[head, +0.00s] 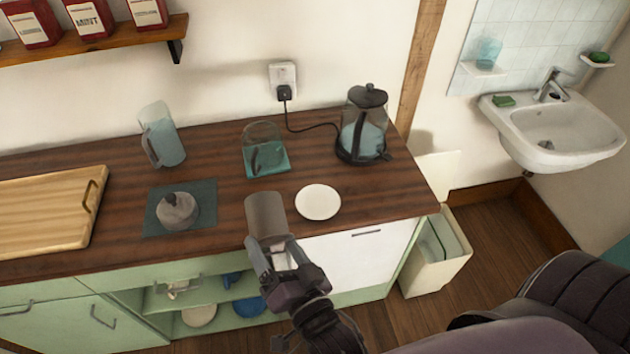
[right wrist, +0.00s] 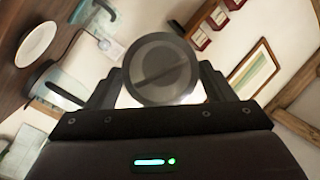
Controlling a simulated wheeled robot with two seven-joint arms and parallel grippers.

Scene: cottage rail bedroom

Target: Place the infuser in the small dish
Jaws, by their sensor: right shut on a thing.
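The infuser (head: 265,213) is a grey-brown cylinder held in my right gripper (head: 284,256). In the right wrist view its round end, with a bar across it, shows as the infuser (right wrist: 160,70) between the two fingers of the right gripper (right wrist: 160,90). In the head view it appears over the counter's front part, just left of the small dish. The small dish (head: 318,202) is white, round and empty on the counter; it also shows in the right wrist view (right wrist: 38,45). The infuser appears apart from the dish. My left gripper is not in view.
A glass mug (head: 265,158) on a teal coaster stands behind the infuser. A black-and-glass kettle (head: 364,125) stands behind the dish. A grey lidded pot (head: 177,210) on a dark mat, a glass jug (head: 162,135) and a wooden board (head: 45,212) are left. Bare counter surrounds the dish.

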